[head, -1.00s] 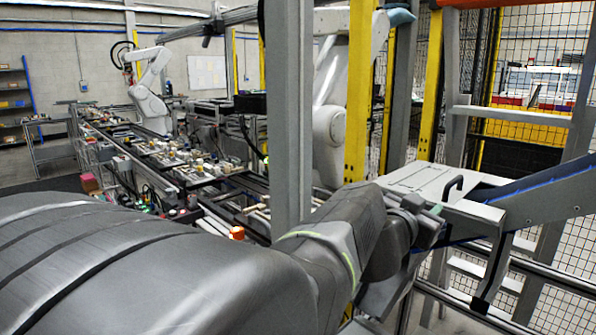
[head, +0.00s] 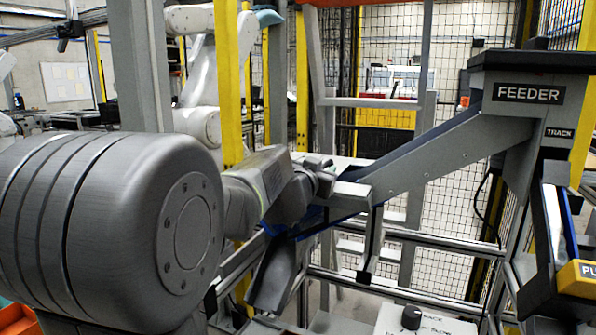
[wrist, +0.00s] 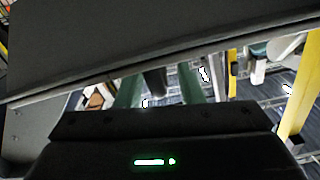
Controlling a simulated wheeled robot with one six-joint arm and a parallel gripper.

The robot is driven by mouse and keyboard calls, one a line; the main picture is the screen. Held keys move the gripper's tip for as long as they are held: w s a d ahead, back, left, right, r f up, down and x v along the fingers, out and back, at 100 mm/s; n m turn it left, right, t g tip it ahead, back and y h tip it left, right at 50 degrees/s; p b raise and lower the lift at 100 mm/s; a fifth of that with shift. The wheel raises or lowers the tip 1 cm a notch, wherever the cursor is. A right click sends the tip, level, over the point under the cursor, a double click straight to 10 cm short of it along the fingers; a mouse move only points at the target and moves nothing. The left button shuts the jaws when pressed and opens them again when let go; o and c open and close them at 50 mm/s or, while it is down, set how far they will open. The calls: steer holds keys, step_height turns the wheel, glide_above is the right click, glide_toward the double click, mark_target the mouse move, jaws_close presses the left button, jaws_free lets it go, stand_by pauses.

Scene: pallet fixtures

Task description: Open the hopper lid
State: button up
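The hopper appears to be the feeder housing (head: 515,92) at the upper right of the head view, marked FEEDER. A flat black slab, which looks like its lid (head: 550,62), lies level across its top, with a small dark raised piece (head: 537,43) on it. The lid looks closed. My gripper (head: 328,172) is far left of and lower than the lid, near the lower end of the chute. In the wrist view, the green fingers of my gripper (wrist: 160,92) stand apart. A dark upright shape shows between them; I cannot tell that anything is held.
A sloping grey chute (head: 440,155) runs from the feeder down towards my gripper. A large grey panel (wrist: 150,45) fills the top of the wrist view, close by. Yellow posts (head: 231,80), a rail frame (head: 440,240) and a mesh fence (head: 460,200) stand around.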

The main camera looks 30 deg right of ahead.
steer(key=shift+w+d, duration=0.3)
steer(key=shift+d, duration=0.05)
jaws_close()
steer(key=shift+r, duration=0.1)
